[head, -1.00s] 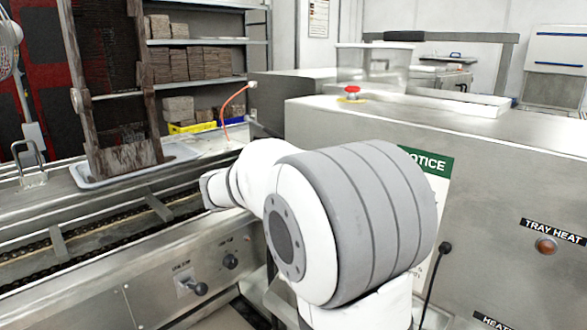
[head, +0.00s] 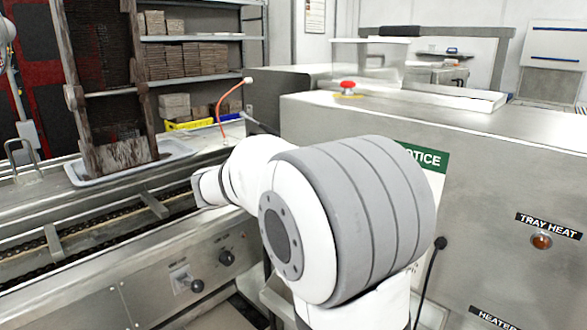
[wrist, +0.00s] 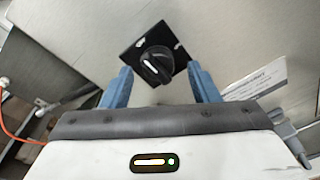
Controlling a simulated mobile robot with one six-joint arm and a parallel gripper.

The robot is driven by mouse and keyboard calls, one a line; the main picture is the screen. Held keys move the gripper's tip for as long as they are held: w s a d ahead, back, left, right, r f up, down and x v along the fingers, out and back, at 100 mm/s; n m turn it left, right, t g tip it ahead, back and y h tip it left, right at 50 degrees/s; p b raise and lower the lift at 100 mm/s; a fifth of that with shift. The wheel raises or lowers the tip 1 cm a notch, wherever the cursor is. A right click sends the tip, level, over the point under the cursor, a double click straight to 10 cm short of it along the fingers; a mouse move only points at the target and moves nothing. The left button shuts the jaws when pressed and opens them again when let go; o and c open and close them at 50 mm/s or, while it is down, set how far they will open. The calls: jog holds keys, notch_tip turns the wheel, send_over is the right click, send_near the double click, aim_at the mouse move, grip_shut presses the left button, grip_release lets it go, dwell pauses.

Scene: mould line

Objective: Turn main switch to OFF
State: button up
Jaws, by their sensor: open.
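A black rotary switch knob (wrist: 155,66) with a white pointer line sits on a dark square plate (wrist: 127,54) in the wrist view. Marks on the plate are too small to read, so I cannot tell its set position or confirm that it is the main switch. My gripper (wrist: 160,82) is open, its two blue fingers on either side of the knob's lower part in the picture. I cannot tell whether they touch it. In the head view my gripper is not visible, and my own arm hides part of the machines.
A conveyor front panel carries two dark knobs (head: 197,286) (head: 227,258). At right is a steel cabinet (head: 470,190) with a red button (head: 347,87) on top and a TRAY HEAT lamp (head: 541,241). A black cable (head: 431,277) hangs there. A white label (wrist: 258,80) lies beside the right finger.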

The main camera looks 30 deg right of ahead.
jog(key=v, duration=0.6)
jog(key=shift+s+a, duration=0.15)
jog(key=shift+a, duration=0.2)
jog(key=s+f+m+g+y+p, duration=0.35)
jog(key=s+f+m+y, duration=0.45)
jog(key=s, duration=0.5)
jog(key=s+a+f+m+y+p, duration=0.1)
jog(key=s+a+f+m+y, duration=0.5)
jog(key=s+a, duration=0.3)
jog(key=shift+s+f+m+y+p, duration=0.4)
jog(key=shift+s+m+y, duration=0.25)
jog(key=shift+y, duration=0.25)
jog(key=shift+w+a+r, duration=0.1)
